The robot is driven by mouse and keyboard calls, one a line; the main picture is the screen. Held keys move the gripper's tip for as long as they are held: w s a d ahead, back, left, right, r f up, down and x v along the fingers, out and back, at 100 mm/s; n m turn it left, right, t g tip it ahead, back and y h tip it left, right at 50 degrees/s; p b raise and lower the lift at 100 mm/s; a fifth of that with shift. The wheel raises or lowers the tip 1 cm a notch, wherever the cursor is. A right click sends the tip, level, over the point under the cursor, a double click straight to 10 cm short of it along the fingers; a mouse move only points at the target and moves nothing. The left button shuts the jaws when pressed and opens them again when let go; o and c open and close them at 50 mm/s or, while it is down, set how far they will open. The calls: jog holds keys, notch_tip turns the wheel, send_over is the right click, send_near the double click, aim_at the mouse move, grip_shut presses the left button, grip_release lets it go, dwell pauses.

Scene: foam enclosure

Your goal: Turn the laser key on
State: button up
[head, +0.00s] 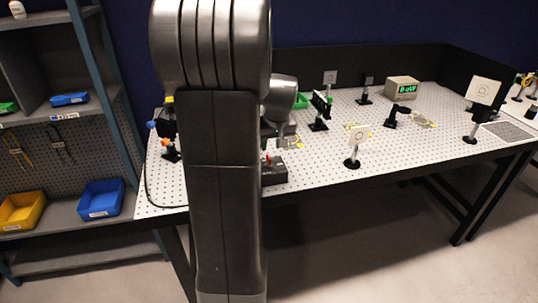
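A small dark box (274,174) stands near the front edge of the perforated table, just right of my arm. A small red part (267,159) shows on its top. I cannot tell whether this is the laser key, or how a key is turned. My arm covers the left part of the box. My gripper does not show; my large arm links block the middle of the head view.
The pale perforated optical table (315,180) holds several posts with mounts, including a white square target (353,135) and a larger one (484,91). A box with a green display (402,88) stands at the back. Left is a shelf with a blue bin (100,199).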

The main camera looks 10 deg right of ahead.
jog(key=x, duration=0.7)
jog(key=shift+w+f+p, duration=0.15)
jog(key=shift+f+p, duration=0.2)
grip_shut()
